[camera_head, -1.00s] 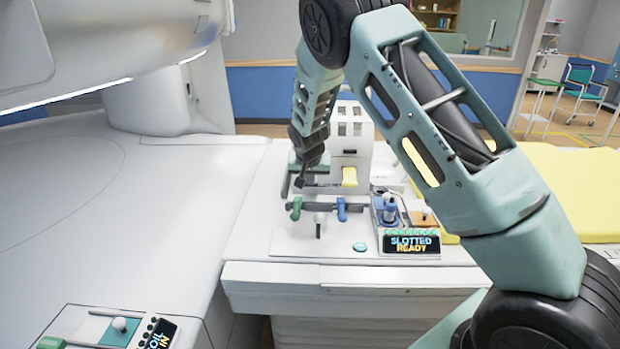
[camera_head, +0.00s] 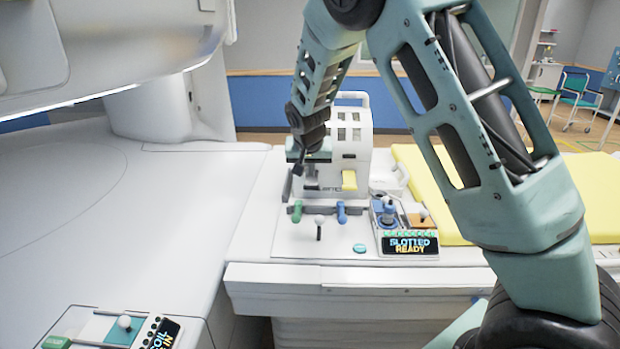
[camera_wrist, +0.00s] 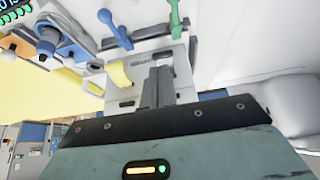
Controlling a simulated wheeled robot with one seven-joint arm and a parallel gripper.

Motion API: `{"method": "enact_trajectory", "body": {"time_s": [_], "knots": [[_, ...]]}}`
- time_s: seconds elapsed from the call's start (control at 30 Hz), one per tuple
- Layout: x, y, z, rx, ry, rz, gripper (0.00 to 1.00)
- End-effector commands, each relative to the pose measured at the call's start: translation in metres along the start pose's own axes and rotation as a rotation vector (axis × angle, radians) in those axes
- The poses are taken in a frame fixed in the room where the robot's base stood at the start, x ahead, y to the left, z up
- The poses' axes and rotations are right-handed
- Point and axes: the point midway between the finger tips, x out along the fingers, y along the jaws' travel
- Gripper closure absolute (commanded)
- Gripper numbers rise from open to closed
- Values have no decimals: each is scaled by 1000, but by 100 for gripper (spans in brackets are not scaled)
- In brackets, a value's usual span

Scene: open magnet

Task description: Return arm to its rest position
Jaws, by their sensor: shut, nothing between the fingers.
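My arm rises from the lower right of the head view and bends down to my gripper (camera_head: 298,168), which is above the left side of the white table top. The gripper is shut and empty. In the wrist view its fingers (camera_wrist: 160,85) are together, in front of a white housing. The white housing (camera_head: 352,135) with a yellow tab (camera_head: 349,180) stands just beyond and to the right of my gripper. A green handle (camera_head: 296,211), a blue handle (camera_head: 341,212) and a white-knobbed lever (camera_head: 319,220) stand in front of it.
A yellow pad (camera_head: 430,185) lies beyond. The large white magnet (camera_head: 110,50) overhangs the left. A second control panel (camera_head: 125,328) is at the lower left. A green chair (camera_head: 577,88) stands far right.

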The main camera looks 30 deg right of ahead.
Motion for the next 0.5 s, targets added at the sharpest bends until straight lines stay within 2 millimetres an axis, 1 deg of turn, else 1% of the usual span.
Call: {"method": "enact_trajectory", "body": {"time_s": [0.1, 0.2, 0.3, 0.5], "knots": [[-16, -1, 6, -1, 1, -3, 100], [-26, 0, 9, 1, -1, -1, 100], [-30, 0, 10, 1, -1, -1, 100], [-32, 0, 10, 1, -1, 0, 100]]}}
